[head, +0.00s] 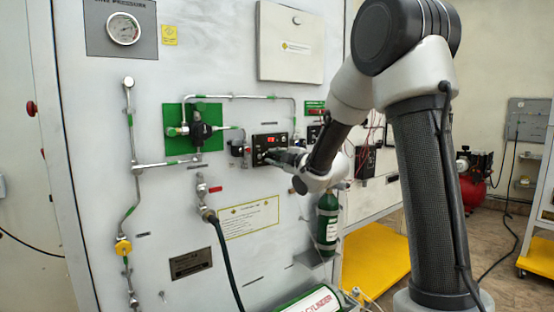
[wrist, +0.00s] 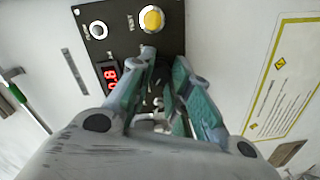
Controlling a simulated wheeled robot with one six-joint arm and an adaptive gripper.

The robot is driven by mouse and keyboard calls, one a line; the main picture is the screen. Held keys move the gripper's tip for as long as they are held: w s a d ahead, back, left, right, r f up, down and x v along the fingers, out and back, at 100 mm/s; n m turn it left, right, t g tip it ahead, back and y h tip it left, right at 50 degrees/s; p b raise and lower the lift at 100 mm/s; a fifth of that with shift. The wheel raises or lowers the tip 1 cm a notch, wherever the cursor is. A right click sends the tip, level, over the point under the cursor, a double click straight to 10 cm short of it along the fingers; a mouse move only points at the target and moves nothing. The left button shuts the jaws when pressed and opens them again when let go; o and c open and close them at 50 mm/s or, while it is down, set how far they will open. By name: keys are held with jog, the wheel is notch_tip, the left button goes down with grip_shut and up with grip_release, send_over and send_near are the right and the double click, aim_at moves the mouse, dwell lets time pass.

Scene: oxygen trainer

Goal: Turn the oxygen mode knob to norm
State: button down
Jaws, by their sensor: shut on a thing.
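The black oxygen control panel (head: 268,147) is on the white trainer board, with a red digital display that also shows in the wrist view (wrist: 110,76). A yellow round button (wrist: 152,18) and a white-ringed round fitting (wrist: 98,30) sit on the same panel in the wrist view. My gripper (wrist: 158,105) is at the panel, its two green-padded fingers on either side of a small metallic part low between them. I take this part to be the mode knob (wrist: 157,122). It is mostly hidden by the fingers, and its pointer and markings cannot be read.
A yellow-bordered placard (head: 249,217) is on the board below the panel. A green plate with a black regulator (head: 200,129) and metal tubing are left of it. A dark hose (head: 226,262) hangs below. A green cylinder (head: 327,222) stands under my arm.

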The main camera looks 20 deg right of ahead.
jog(key=c, duration=1.3)
grip_release()
jog(key=v, duration=1.2)
